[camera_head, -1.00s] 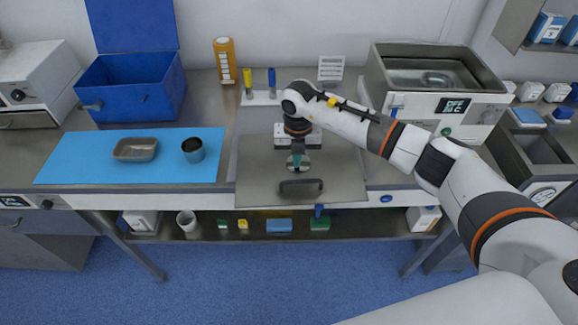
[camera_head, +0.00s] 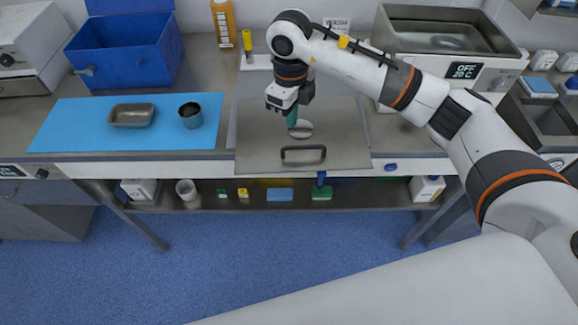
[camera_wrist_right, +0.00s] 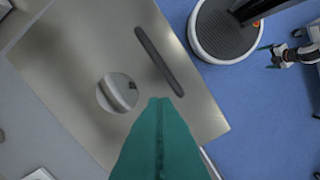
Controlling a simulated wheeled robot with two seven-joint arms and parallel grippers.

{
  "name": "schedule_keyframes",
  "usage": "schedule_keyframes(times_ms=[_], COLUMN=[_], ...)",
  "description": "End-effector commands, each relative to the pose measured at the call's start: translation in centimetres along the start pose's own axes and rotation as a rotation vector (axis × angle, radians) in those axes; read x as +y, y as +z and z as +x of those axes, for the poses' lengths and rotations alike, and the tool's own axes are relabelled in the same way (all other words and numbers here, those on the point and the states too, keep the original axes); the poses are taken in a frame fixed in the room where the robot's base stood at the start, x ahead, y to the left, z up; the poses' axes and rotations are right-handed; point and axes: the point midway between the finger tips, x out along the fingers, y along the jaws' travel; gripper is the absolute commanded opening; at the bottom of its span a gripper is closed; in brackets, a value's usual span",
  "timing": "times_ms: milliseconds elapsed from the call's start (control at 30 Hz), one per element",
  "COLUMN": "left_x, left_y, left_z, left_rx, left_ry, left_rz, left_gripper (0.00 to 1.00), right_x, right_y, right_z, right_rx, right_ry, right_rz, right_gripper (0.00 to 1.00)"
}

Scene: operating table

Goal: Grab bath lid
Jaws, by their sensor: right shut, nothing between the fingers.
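A flat square steel plate with a dark bar handle (camera_head: 303,154), apparently the bath lid (camera_head: 262,150), lies on the counter in the head view. A small round steel disc with a raised grip (camera_head: 300,129) sits on it behind the handle. My right gripper (camera_head: 292,120) is shut and empty, its teal fingers above the plate near the disc. In the right wrist view the shut fingers (camera_wrist_right: 160,102) point over the plate, between disc (camera_wrist_right: 118,93) and handle (camera_wrist_right: 158,62), with no visible grip on either. A small gripper-like shape, possibly my left gripper (camera_wrist_right: 285,55), shows at the upper right.
The water bath (camera_head: 475,72), reading OFF 20 C, stands open-topped at back right. A blue mat (camera_head: 75,125) holds a metal tray (camera_head: 132,117) and a dark cup (camera_head: 190,116) at left. A blue box (camera_head: 125,67) stands behind; a shelf with small items runs below.

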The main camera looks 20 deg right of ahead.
Motion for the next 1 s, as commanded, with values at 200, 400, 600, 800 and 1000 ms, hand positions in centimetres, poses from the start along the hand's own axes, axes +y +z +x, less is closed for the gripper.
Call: schedule_keyframes(times_ms=[200, 400, 600, 800, 1000], left_x=[0.3, 0.4, 0.4, 0.3, 0.4], left_y=[-0.1, -0.1, -0.2, -0.2, -0.1], left_z=[-0.3, -0.5, -0.6, -0.7, -1.5], left_rx=[0.001, 0.002, 0.003, 0.003, 0.004], left_ry=[0.003, 0.004, 0.004, 0.004, 0.004], left_rz=[0.002, 0.002, 0.002, 0.002, 0.002], left_gripper=[1.00, 1.00, 1.00, 1.00, 1.00], right_x=[-4.0, -7.5, -9.9, -10.7, -10.9], right_y=[1.5, 3.1, 4.5, 5.0, 5.1], right_z=[0.9, 1.5, 1.7, 1.9, 3.9], right_rx=[-0.002, 0.005, 0.013, 0.017, 0.018], right_ry=[0.001, 0.002, 0.005, 0.008, 0.002], right_rz=[-0.702, -1.334, -1.803, -1.985, -1.993], right_gripper=[0.00, 0.00, 0.00, 0.00, 0.00])
